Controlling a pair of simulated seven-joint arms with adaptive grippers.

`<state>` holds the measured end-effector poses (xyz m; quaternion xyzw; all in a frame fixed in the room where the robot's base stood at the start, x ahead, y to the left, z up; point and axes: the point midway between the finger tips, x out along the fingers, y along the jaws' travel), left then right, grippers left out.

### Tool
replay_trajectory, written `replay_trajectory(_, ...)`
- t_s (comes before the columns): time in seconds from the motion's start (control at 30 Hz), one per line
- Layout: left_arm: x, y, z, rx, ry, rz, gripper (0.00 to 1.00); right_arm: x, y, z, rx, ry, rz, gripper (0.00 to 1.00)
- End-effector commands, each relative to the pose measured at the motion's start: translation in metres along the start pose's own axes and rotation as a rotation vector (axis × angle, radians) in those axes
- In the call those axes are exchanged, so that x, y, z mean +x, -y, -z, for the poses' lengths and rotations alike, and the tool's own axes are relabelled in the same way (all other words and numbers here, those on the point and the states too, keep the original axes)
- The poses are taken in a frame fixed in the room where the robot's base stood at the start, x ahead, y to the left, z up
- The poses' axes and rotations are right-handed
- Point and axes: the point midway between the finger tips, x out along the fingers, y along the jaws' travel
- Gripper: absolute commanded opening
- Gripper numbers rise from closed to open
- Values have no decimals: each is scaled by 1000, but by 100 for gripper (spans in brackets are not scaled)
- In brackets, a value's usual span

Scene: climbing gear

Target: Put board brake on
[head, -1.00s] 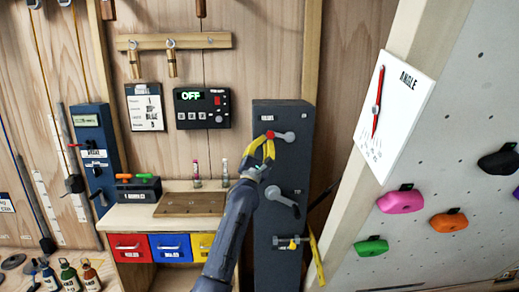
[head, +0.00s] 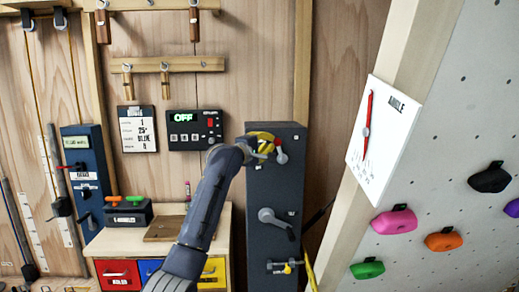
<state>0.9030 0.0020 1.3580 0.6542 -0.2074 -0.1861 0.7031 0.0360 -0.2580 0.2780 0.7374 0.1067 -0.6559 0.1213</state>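The dark grey control post (head: 262,190) stands at the middle, left of the climbing board (head: 420,215). Near its top is a small silver lever with a red part (head: 282,158). My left gripper (head: 263,143), with yellow fingers, is at the upper front of the post, right beside this lever. It covers part of the post's top label, and whether its fingers touch or close on the lever is unclear. My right gripper is not in view.
A grey crank (head: 274,220) and a lower brass-and-silver latch (head: 283,267) are on the same post. The white ANGLE gauge (head: 384,140) hangs to the right. A black box (head: 197,130) reads OFF. Coloured drawers (head: 118,274) stand lower left.

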Motion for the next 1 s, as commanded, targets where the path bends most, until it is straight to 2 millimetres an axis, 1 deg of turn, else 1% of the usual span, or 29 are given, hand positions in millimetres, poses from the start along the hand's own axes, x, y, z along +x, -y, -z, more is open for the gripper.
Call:
replay_trajectory(0.03, 2, -4, -3, 28, 1, 20, 0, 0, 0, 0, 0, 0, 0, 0)
replay_trajectory(0.23, 9, -9, -12, 122, 1, 99, 0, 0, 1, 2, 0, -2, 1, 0)
replay_trajectory(0.57, 15, -13, -19, 115, 1, 94, 0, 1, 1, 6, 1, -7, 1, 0)
replay_trajectory(1.0, 16, -13, -20, 114, 0, 94, 0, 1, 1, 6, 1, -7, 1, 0)
